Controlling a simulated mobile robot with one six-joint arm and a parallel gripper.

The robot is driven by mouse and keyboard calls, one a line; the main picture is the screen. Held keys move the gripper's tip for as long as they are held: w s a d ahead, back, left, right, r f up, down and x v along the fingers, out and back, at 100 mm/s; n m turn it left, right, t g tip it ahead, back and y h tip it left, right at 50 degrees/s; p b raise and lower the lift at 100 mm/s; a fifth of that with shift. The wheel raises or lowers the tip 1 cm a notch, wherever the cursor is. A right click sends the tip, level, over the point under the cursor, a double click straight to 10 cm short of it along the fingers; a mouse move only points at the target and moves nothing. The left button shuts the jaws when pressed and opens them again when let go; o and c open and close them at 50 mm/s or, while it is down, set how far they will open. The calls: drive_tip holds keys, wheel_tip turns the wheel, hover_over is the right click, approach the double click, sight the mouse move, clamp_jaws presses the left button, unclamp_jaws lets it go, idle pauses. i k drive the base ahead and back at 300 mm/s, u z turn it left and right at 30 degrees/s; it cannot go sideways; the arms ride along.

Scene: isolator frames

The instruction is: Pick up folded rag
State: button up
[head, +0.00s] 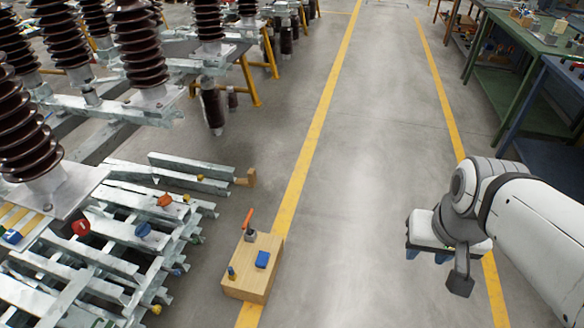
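A small blue folded item (262,259), which looks like the folded rag, lies on top of a wooden box (249,286) on the floor. It sits on the right part of the box top, with nothing covering it. My gripper (438,266) is in the air at the right of the head view, well to the right of the box and apart from it. Its dark fingers point downward. I cannot tell from this angle how far apart they are. No held thing is clearly visible.
An orange-handled tool (249,224) and a small yellow-and-dark item (232,273) are also on the box. Metal frames (110,225) with coloured items and brown insulators (140,45) fill the left. The grey aisle (360,150) is clear. Workbenches (520,45) stand at upper right.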

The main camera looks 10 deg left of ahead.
sight(262, 262)
drive_tip(key=u, duration=0.55)
drive_tip(key=i, duration=1.2)
drive_tip(key=u, duration=0.75)
drive_tip(key=k, duration=0.85)
drive_tip(key=u, duration=0.2)
drive_tip(key=i, duration=0.9)
drive_tip(key=z, duration=0.05)
